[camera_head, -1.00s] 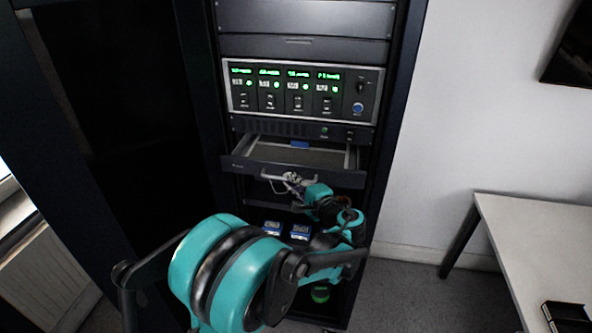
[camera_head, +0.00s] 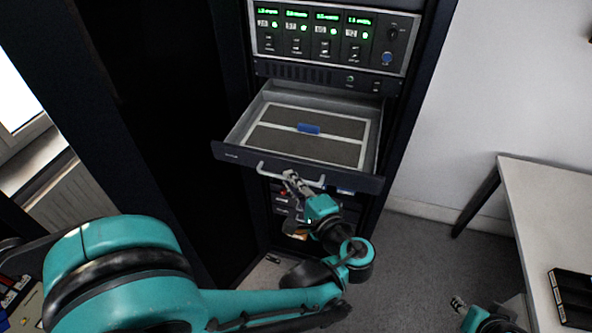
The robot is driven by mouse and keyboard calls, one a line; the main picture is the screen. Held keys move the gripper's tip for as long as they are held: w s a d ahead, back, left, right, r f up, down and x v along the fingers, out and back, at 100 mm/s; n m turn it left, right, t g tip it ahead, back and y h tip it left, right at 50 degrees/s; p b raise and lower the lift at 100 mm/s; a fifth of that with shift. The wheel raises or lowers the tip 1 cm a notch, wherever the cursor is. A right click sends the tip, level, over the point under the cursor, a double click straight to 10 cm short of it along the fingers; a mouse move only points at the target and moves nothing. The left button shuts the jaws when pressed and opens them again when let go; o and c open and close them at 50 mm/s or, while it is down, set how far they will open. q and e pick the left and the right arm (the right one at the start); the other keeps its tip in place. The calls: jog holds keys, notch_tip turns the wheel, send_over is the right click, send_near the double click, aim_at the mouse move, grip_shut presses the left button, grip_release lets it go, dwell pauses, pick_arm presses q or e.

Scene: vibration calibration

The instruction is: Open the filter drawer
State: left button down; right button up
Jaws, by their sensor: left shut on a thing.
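The filter drawer (camera_head: 230,154) is pulled well out of the rack. Inside it lies a grey filter panel (camera_head: 322,148) with a white frame and a blue tab (camera_head: 308,129). A light bar handle (camera_head: 270,172) runs across the drawer front. My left gripper (camera_head: 292,180) is shut on the handle near its middle, reaching up from below. My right gripper (camera_head: 458,304) shows at the bottom right, far from the drawer; it is too small to tell its jaws.
An amplifier-like unit (camera_head: 336,38) with green displays sits above the drawer. A white table (camera_head: 545,205) with a black tray (camera_head: 573,296) stands at the right. Grey floor (camera_head: 410,250) is free between the rack and the table.

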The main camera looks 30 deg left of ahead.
pick_arm(q)
jog(key=shift+s, duration=0.25)
jog(key=c, duration=1.6)
grip_release()
jog(key=shift+d, duration=0.2)
jog(key=v, duration=1.1)
jog(key=shift+s+d, duration=0.15)
jog(key=shift+d, duration=0.2)
